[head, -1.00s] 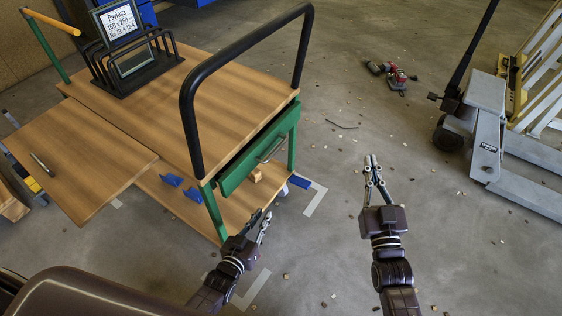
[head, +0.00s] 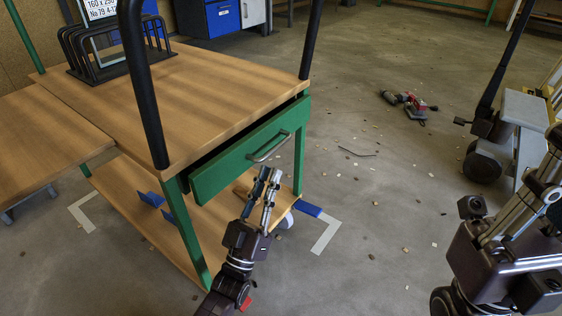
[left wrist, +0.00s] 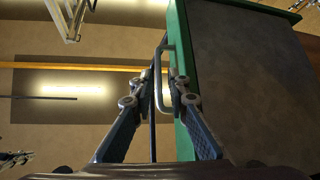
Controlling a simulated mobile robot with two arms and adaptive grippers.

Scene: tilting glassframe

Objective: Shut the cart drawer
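The cart (head: 190,85) has a wooden top and a green frame. Its green drawer (head: 225,165) stands partly open under the top, with a dark gap behind its front. A grey bar handle (head: 269,146) is on the drawer front. My left gripper (head: 268,173) is just below and in front of the handle, fingers apart. In the left wrist view, the handle (left wrist: 166,75) shows between the open fingertips (left wrist: 160,78), beside the green drawer front (left wrist: 182,40); contact cannot be told. My right gripper (head: 530,180) is large at the right edge, its fingertips unclear.
A black push bar (head: 145,90) rises from the cart. A black rack (head: 115,50) stands on top. Blue pieces (head: 152,199) lie on the lower shelf. A red tool (head: 412,105) and small debris lie on the floor. A pallet jack (head: 500,140) stands at right.

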